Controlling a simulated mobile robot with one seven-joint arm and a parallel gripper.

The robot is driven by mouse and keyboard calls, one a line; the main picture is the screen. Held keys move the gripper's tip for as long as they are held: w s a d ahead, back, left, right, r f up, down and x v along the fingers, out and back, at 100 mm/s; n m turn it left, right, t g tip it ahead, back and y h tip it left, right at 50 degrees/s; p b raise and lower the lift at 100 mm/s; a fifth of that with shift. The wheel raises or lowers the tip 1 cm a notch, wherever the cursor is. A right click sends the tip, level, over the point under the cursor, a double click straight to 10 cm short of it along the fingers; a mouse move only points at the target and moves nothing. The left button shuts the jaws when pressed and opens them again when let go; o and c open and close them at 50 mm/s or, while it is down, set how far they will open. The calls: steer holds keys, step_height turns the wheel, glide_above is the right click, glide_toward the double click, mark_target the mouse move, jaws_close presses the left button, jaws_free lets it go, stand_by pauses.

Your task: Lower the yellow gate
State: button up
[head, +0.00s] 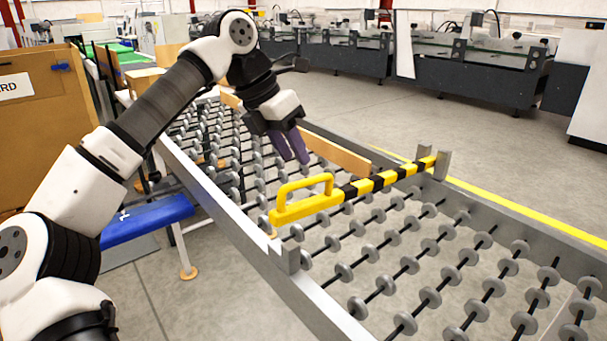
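The yellow gate (363,187) is a yellow-and-black striped bar over the roller conveyor (335,308). Its far end meets a grey bracket (441,163) on the far rail. A yellow loop handle (305,182) stands on its near end. That end shows above and slightly beyond a notched grey bracket (288,256) on the near rail, apparently not seated in it. My gripper (295,161) hangs above the rollers behind the handle, fingers pointing down. The purple-grey fingertips look slightly apart, with nothing between them. The gripper appears clear of the handle.
A wooden board (338,152) runs along the conveyor behind my gripper and the gate. A blue bench-like surface (146,219) stands left of the near rail. A brown cardboard-coloured panel (40,135) is at far left. Open floor (365,112) lies beyond the conveyor, before dark machines (483,72).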

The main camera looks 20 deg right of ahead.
steer(key=x, duration=0.6)
steer(key=shift+d, duration=0.1)
steer(key=shift+c, duration=0.4)
jaws_close()
